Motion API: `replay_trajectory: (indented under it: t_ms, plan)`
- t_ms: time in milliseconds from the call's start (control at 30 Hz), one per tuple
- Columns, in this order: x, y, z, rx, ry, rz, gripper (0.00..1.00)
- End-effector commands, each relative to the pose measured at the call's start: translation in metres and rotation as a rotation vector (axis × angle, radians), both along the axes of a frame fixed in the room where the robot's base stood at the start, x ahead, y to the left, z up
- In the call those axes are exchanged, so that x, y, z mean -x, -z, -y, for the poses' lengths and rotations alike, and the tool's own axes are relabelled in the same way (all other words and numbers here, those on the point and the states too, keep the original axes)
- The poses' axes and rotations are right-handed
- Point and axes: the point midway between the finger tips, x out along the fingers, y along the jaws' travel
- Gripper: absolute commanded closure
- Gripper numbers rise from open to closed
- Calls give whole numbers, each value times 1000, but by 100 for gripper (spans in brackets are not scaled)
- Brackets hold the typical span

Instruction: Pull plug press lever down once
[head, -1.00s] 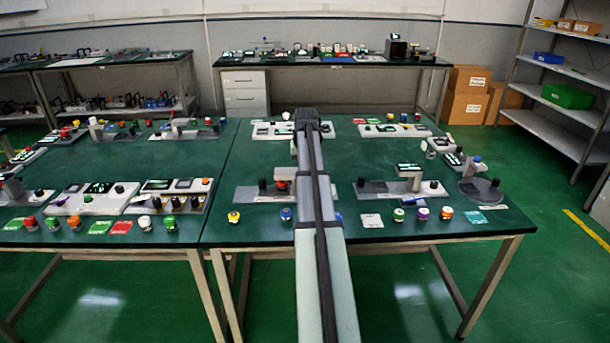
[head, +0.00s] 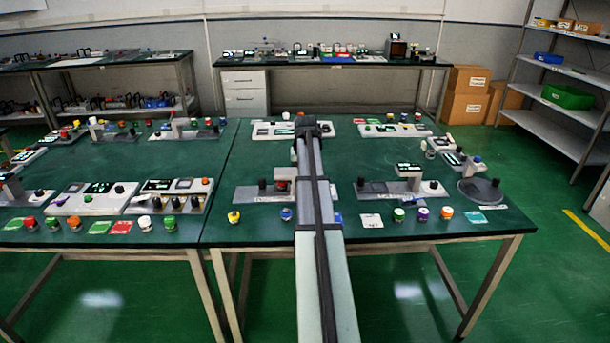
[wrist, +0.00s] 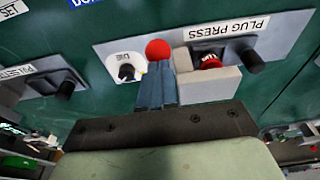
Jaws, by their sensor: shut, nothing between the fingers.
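The plug press (wrist: 188,41) is a grey plate with a "PLUG PRESS" label, seen tilted in the wrist view. A red ball knob (wrist: 157,49), which looks like its lever end, is right at the fingertips of my gripper (wrist: 157,71). The fingers are shut and empty; I cannot tell whether they touch the ball. A pale block (wrist: 208,84) is just right of the fingers, with a red cap (wrist: 210,62) behind it. A white dial with a black knob (wrist: 126,70) is to the left. In the head view my arm hides the gripper and part of a press-like station (head: 257,194).
A black knob (wrist: 254,63) stands on the plate's right part, and another (wrist: 64,89) is on a neighbouring plate at left. In the head view, coloured buttons such as a yellow one (head: 234,217) line the front of the green table (head: 340,150).

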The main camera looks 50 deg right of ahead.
Motion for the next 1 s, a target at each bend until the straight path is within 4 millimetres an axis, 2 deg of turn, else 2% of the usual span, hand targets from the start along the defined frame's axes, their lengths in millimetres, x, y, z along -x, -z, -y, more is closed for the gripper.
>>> replay_trajectory:
  t_ms: [1000]
  plan:
    - [0, 22, 0, 1, 0, 1, 100]
